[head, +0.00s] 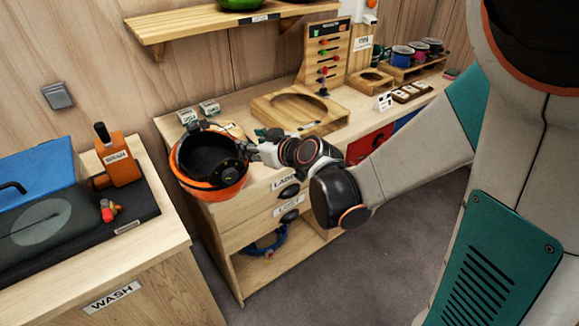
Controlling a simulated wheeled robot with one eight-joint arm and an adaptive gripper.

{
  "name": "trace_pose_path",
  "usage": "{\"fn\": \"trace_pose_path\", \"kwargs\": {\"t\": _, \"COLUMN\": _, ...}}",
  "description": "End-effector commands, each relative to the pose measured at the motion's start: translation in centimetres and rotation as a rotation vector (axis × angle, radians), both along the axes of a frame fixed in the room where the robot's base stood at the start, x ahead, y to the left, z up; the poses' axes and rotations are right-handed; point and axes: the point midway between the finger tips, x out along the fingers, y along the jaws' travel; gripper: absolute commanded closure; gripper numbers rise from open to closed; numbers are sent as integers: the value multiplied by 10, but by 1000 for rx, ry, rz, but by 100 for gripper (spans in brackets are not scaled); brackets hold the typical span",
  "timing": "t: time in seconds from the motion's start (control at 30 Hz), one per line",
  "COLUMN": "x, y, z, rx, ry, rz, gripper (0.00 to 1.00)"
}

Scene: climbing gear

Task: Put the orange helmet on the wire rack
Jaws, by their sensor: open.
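The orange helmet (215,190) is at the left end of the wooden counter (232,102), its dark inside facing up and its orange shell below. It overlaps the counter's front left corner in the picture; I cannot tell whether it rests on the top. My gripper (246,152) is open at the helmet's right rim, reaching in from the right. Its fingertips are small and dark against the helmet, so contact is unclear. I cannot make out a wire rack in this view.
A round-recessed wooden tray (300,112) and small white boxes (209,107) are on the counter. A wall shelf (200,22) is above. Grey floor is clear in front.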

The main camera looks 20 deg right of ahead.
Motion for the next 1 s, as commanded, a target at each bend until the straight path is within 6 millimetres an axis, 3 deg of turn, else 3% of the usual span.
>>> {"fn": "trace_pose_path", "kwargs": {"t": 0.17, "x": -16, "y": -1, "z": 9, "rx": 2, "ry": 48, "rz": -7, "gripper": 57}}
{"fn": "trace_pose_path", "kwargs": {"t": 0.47, "x": -74, "y": -11, "z": 28, "rx": -1, "ry": 208, "rz": -62, "gripper": 57}}
{"fn": "trace_pose_path", "kwargs": {"t": 1.0, "x": -226, "y": -67, "z": 33, "rx": -35, "ry": 515, "rz": -351, "gripper": 57}}
